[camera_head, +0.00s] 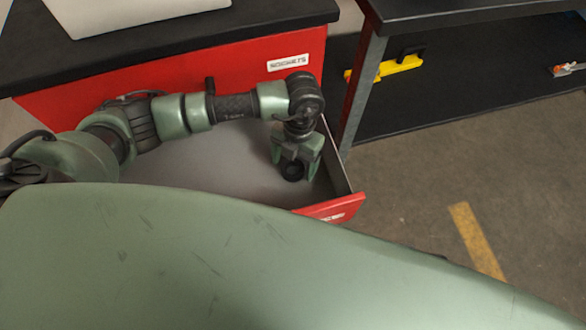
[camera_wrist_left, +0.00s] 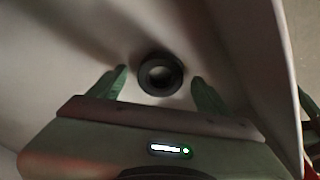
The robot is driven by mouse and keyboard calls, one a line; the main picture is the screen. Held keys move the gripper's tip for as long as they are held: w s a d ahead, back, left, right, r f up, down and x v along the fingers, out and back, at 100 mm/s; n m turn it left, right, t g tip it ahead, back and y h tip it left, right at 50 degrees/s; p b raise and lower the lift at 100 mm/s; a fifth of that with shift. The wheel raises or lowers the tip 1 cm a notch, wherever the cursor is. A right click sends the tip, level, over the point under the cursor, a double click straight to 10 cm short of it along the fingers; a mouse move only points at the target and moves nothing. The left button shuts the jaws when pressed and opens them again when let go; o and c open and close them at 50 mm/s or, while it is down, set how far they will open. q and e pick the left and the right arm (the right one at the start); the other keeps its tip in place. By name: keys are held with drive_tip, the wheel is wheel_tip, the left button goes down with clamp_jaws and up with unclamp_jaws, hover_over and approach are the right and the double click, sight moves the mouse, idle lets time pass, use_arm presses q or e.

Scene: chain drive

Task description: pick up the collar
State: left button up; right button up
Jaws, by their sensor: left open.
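The collar is a dark ring (camera_wrist_left: 144,75) on the pale floor of the open drawer. In the head view the collar (camera_head: 292,171) shows between the fingers of my left gripper (camera_head: 298,168), which reaches down into the drawer. In the left wrist view my left gripper (camera_wrist_left: 160,88) is open, with one green finger on each side of the collar and a gap to each. It is not gripping the collar.
The open drawer (camera_head: 345,176) has a thin side wall close to the right of my gripper and a red front (camera_head: 333,208). A red cabinet (camera_head: 240,68) with a black top stands behind. A dark shelf unit (camera_head: 450,110) with a yellow tool (camera_head: 400,65) is at the right.

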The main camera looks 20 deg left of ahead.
use_arm(q)
drive_tip(key=shift+s+f, duration=0.1)
drive_tip(key=shift+f, duration=0.15)
clamp_jaws()
drive_tip(key=shift+r, duration=0.2)
